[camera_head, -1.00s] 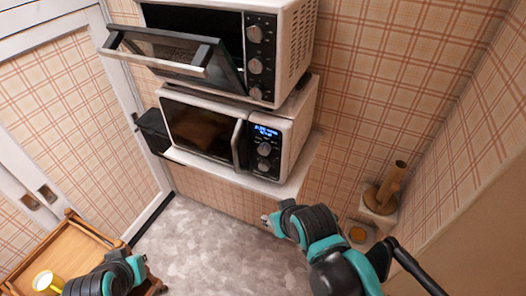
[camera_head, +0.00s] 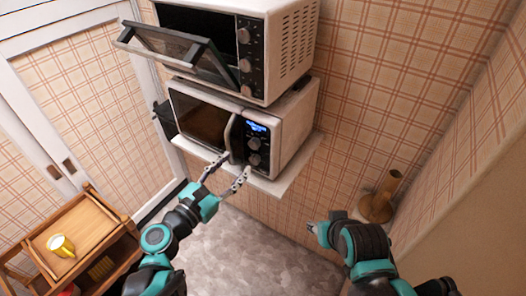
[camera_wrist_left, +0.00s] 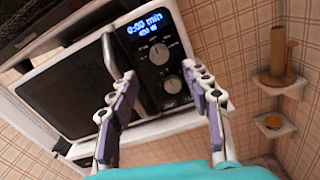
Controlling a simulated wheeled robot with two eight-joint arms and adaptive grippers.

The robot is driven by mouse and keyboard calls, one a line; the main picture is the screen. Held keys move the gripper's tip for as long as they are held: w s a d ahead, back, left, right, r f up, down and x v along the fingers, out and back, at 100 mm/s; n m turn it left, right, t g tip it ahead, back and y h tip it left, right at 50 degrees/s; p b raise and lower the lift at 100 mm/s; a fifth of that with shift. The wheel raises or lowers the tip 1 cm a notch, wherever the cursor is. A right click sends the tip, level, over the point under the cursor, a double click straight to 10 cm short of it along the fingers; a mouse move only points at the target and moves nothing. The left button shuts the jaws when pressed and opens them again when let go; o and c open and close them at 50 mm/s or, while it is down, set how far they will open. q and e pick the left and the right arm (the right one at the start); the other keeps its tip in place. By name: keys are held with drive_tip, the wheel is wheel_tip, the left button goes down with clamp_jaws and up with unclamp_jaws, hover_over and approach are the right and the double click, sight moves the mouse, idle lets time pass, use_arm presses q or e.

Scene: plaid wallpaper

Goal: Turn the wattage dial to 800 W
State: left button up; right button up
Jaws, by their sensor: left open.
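The lower microwave (camera_head: 293,137) is white with a black control panel, a lit blue display (camera_head: 257,127) and two dials. The upper dial (camera_wrist_left: 159,53) and lower dial (camera_wrist_left: 172,84) show in the left wrist view; I cannot read which is the wattage dial. The display (camera_wrist_left: 144,24) reads 0:00 min, with a smaller wattage line that looks like 450 W. My left gripper (camera_head: 236,163) is open and empty, just in front of the panel, its fingers (camera_wrist_left: 152,86) spread either side of the lower dial's line of sight, apart from it. My right gripper (camera_head: 312,228) hangs low right; its fingers are unclear.
A toaster oven (camera_head: 290,48) with its door (camera_head: 165,50) hanging open stands above the microwave. The microwave's handle (camera_wrist_left: 116,58) sticks out left of the panel. A wooden cart (camera_head: 85,238) with a yellow mug (camera_head: 61,245) stands lower left. Floor below is clear.

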sight(253, 146)
use_arm(q)
drive_tip(key=b+x, duration=0.1)
drive_tip(key=x, duration=0.6)
drive_tip(key=shift+w, duration=0.25)
clamp_jaws()
